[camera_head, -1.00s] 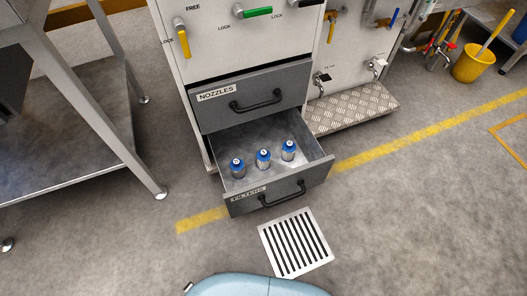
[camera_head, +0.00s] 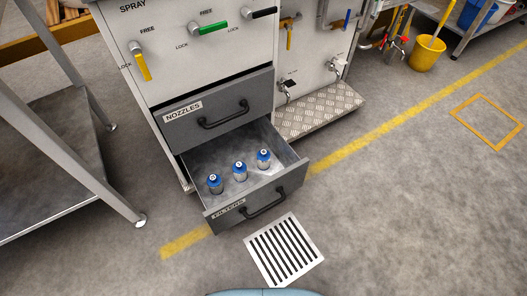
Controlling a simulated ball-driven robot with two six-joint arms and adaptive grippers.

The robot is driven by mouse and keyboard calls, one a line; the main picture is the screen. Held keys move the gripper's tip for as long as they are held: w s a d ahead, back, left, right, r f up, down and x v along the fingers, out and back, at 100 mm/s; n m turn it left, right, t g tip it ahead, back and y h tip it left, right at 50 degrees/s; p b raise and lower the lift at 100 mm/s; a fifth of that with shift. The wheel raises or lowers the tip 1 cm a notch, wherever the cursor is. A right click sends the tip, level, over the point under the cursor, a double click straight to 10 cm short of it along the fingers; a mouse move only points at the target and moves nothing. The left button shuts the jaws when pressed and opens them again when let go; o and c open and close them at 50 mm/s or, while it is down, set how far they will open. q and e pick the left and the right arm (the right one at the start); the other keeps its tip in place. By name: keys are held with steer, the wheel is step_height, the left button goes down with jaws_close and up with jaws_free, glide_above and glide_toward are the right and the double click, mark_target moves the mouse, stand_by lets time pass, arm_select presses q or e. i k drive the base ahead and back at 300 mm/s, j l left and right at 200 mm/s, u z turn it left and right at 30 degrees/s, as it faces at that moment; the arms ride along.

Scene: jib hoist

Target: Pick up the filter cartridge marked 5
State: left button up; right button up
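The drawer labelled FILTERS (camera_head: 283,193) is pulled open at the bottom of the white cabinet. Three filter cartridges with blue caps and pale bodies stand upright in it, in a slanting row: a left one (camera_head: 215,184), a middle one (camera_head: 240,171) and a right one (camera_head: 264,159). Each cap carries a small white mark, too small to read, so I cannot tell which is marked 5. Neither of my grippers is in view.
A metal table (camera_head: 112,199) stands at left. A floor grate (camera_head: 284,250) lies before the open drawer. A diamond-plate step (camera_head: 320,109) is beside the cabinet. A yellow bucket (camera_head: 427,54) stands at back right. Floor at right is clear.

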mark_target(239, 169)
steer(key=i+l+u, duration=0.15)
steer(key=u, duration=0.15)
steer(key=i+l+u, duration=0.15)
steer(key=u, duration=0.2)
steer(key=l+u, duration=0.1)
steer(key=u, duration=0.2)
steer(key=i+l, duration=0.15)
steer(key=l+u, duration=0.05)
